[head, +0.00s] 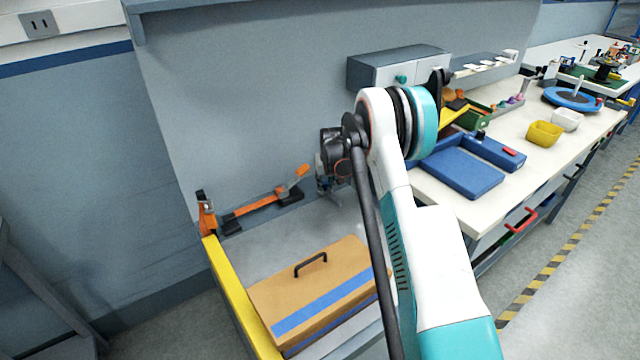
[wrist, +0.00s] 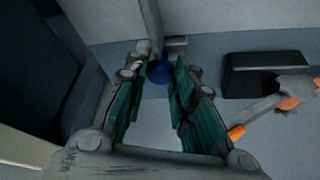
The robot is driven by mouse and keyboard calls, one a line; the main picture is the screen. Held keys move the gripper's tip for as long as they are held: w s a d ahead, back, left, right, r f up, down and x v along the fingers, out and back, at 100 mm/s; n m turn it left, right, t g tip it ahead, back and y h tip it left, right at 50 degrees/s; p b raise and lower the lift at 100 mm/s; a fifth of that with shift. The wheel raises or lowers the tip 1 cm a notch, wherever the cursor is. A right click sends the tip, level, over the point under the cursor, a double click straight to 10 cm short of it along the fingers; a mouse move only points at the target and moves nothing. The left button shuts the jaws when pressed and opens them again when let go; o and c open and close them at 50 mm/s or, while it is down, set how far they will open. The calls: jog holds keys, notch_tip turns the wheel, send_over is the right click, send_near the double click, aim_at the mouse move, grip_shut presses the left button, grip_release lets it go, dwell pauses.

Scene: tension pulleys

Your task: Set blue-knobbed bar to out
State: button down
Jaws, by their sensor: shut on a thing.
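The blue knob (wrist: 160,71) shows in the wrist view between my gripper's fingertips (wrist: 158,68). A grey bar (wrist: 149,22) runs from the knob toward the top of that picture, beside a small grey bracket (wrist: 176,44). My gripper's teal-padded fingers are closed in on the knob from both sides. Part of the knob is dark and shaded. In the head view my gripper (head: 332,182) is low by the grey back panel, partly covered by my own arm. The knob and bar cannot be made out there.
An orange-handled lever (head: 262,203) on black blocks lies left of my gripper. An upright orange clamp (head: 206,215) stands at the yellow edge (head: 238,295). A tan case (head: 325,290) with a black handle lies in front. A blue tray (head: 458,172) sits on the bench at right.

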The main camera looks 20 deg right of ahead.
jog(key=d, duration=0.2)
jog(key=w+d, duration=0.1)
jog(key=d, duration=0.4)
jog(key=shift+w+d, duration=0.3)
jog(key=shift+d, duration=0.05)
jog(key=shift+r, duration=0.1)
jog(key=c, duration=1.3)
grip_release()
jog(key=shift+d, duration=0.15)
jog(key=shift+c, duration=0.2)
jog(key=v, duration=1.2)
